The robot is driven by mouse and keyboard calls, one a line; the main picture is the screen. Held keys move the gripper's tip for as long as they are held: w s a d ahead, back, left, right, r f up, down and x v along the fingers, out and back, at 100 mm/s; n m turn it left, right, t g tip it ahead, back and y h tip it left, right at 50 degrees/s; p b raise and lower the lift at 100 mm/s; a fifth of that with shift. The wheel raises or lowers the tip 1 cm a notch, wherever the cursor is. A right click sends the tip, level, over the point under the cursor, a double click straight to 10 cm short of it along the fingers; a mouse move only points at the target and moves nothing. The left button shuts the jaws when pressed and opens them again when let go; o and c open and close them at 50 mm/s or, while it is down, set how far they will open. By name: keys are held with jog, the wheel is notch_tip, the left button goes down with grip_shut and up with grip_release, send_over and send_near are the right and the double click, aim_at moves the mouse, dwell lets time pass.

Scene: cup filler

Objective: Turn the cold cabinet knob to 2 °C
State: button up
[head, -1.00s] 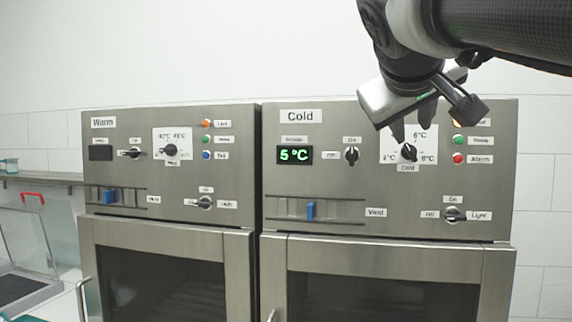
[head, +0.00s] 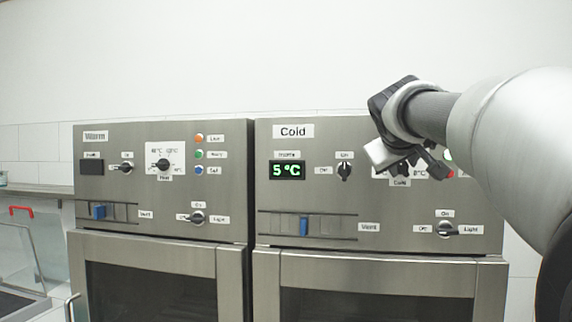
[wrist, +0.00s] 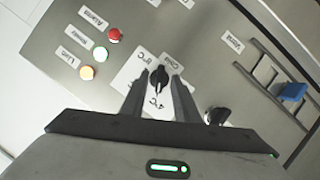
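The cold cabinet (head: 320,215) is the right steel unit, under a "Cold" label. Its lit green display (head: 287,170) reads 5 °C. In the wrist view, the black cold temperature knob (wrist: 160,77) sits on a white scale plate (wrist: 128,77), partly covered by my fingers. My gripper (head: 402,166) is in front of this dial and hides most of it in the head view. In the wrist view, my gripper (wrist: 160,82) has its two fingers apart, one on each side of the knob, with small gaps showing. How deep the fingertips reach is hard to tell.
A black on/off knob (head: 344,172) is left of the dial. The warm cabinet (head: 160,215) stands left.

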jog(key=shift+w+d+f, duration=0.25)
jog(key=shift+w+d, duration=0.1)
jog(key=shift+w, duration=0.2)
grip_shut()
jog(key=shift+f, duration=0.1)
